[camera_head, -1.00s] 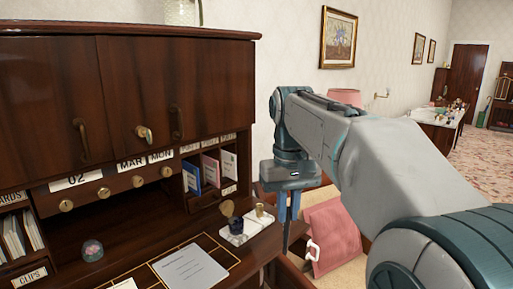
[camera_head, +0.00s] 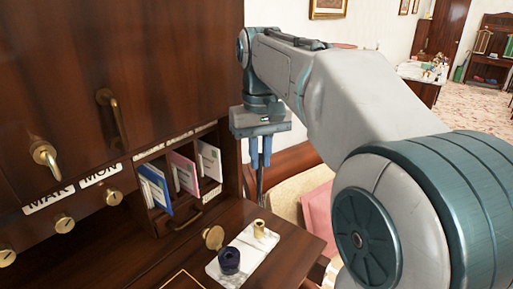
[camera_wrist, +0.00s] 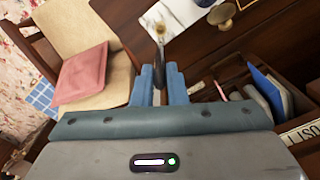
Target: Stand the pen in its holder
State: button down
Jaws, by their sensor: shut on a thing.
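My gripper (camera_head: 260,163) has blue fingers pointing down and is shut on a thin dark pen (camera_head: 260,186), which hangs roughly upright below them. The pen also shows between the fingers in the wrist view (camera_wrist: 160,53). A small brass holder (camera_head: 259,229) stands on a white marble tray (camera_head: 239,262) at the desk's right end. In the head view, the pen's lower end appears a little above the holder; the depth between them is hard to judge.
A dark inkwell (camera_head: 229,260) shares the tray. A round brass piece (camera_head: 213,238) stands behind it. Letter slots with a blue booklet (camera_head: 155,188) are to the left, under tall wooden cabinet doors (camera_head: 150,60). A chair with a pink cushion (camera_wrist: 82,77) is beside the desk.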

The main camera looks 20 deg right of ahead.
jog(key=shift+s+r, duration=0.1)
jog(key=shift+s, duration=0.1)
jog(key=b, duration=0.4)
send_over(260, 197)
jog(key=shift+f, duration=3)
jog(key=shift+f+b, duration=1.3)
jog(key=shift+f, duration=1.2)
jog(key=c, duration=1.4)
grip_release()
jog(key=shift+o, duration=0.2)
notch_tip(260, 197, up, 14)
jog(key=shift+f+p, duration=0.1)
jog(key=shift+p, duration=0.85)
